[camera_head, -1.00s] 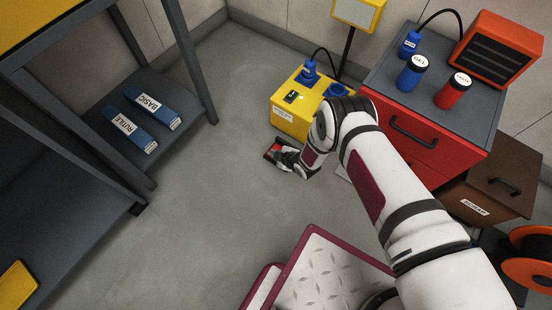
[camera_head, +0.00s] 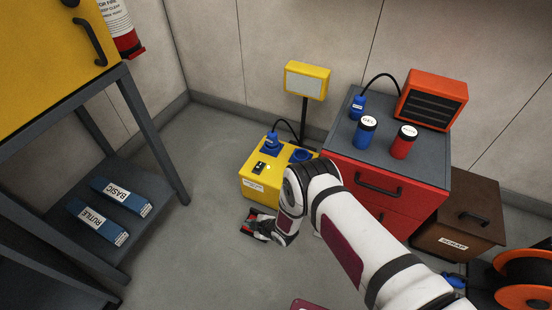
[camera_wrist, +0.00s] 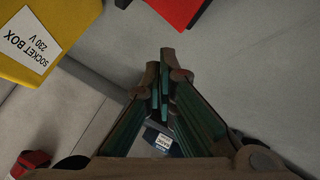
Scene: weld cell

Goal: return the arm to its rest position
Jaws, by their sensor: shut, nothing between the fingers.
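My arm (camera_head: 345,232) reaches from the lower right of the head view toward the middle, bent at a joint beside the yellow socket box. My gripper (camera_head: 247,226) is at its end, above the grey floor and just in front of the socket box (camera_head: 262,187). In the wrist view my gripper (camera_wrist: 164,66) is shut, its fingertips together with nothing between them. The socket box also shows at the upper left of the wrist view (camera_wrist: 70,12).
A red drawer cabinet (camera_head: 405,205) carries a blue can (camera_head: 366,134), a red can (camera_head: 403,146) and an orange unit (camera_head: 432,98). A brown scrap box (camera_head: 470,215) and orange spool (camera_head: 525,268) stand right. A dark shelf (camera_head: 150,190) holds blue packs at left. Floor between is clear.

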